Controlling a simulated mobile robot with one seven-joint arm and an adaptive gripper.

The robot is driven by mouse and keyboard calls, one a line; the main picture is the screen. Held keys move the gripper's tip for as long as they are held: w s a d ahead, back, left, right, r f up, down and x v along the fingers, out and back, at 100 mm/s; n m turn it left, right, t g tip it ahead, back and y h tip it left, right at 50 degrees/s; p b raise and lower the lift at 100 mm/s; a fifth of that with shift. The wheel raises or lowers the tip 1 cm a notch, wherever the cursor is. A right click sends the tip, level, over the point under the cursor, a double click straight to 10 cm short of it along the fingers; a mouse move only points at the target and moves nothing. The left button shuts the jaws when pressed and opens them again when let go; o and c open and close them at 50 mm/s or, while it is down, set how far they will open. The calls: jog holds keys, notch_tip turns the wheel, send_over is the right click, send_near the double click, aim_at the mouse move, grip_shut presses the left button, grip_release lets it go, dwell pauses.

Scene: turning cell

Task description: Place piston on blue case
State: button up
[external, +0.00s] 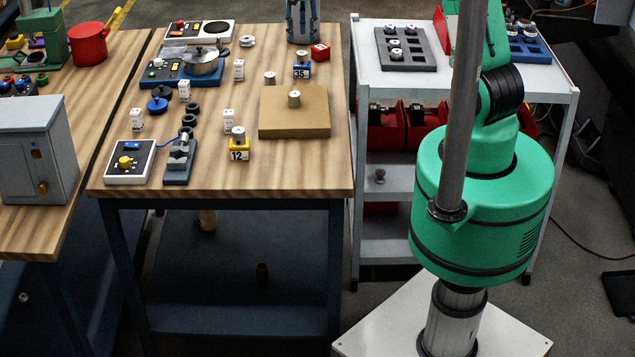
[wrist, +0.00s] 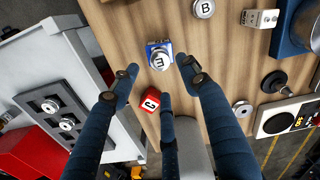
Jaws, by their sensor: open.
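The blue case (external: 302,72), marked 35, stands near the back right of the table. It also shows in the wrist view (wrist: 152,46), just beyond my fingertips. A silver piston (external: 302,58) stands upright on top of it, and its round face with an E shows in the wrist view (wrist: 160,61). My gripper (wrist: 160,79) is open above the case. Its dark blue fingers are spread around and short of the piston, with nothing held between them. I cannot tell from these views how far above the piston the fingertips are.
A red case (external: 320,51) stands close by the blue case, near the middle finger. Other pistons stand on the cardboard-coloured block (external: 282,122) and on the yellow case (external: 240,150). A grey rack (external: 408,52) lies on the white cart to the right.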

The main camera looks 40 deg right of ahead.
jog(key=shift+r, duration=2)
jog(key=shift+r, duration=0.1)
notch_tip(320, 180, up, 15)
jog(key=n+t, duration=0.1)
jog(key=t, duration=0.1)
send_over(301, 48)
jog(key=s+a, duration=0.5)
jog(key=s, duration=0.4)
jog(key=s+a+r, duration=0.4)
jog(key=s+r, duration=0.5)
jog(key=s, duration=0.2)
jog(key=s+a+r+n+t, duration=0.1)
jog(key=s+a, duration=0.2)
jog(key=s, duration=0.9)
jog(key=s+a+r+n+t, duration=0.1)
jog(key=s+a+t, duration=0.1)
jog(key=s, duration=1.1)
jog(key=shift+s+a+r+n+t, duration=0.25)
jog(key=shift+a+r+n+t, duration=0.05)
jog(key=shift+a, duration=0.25)
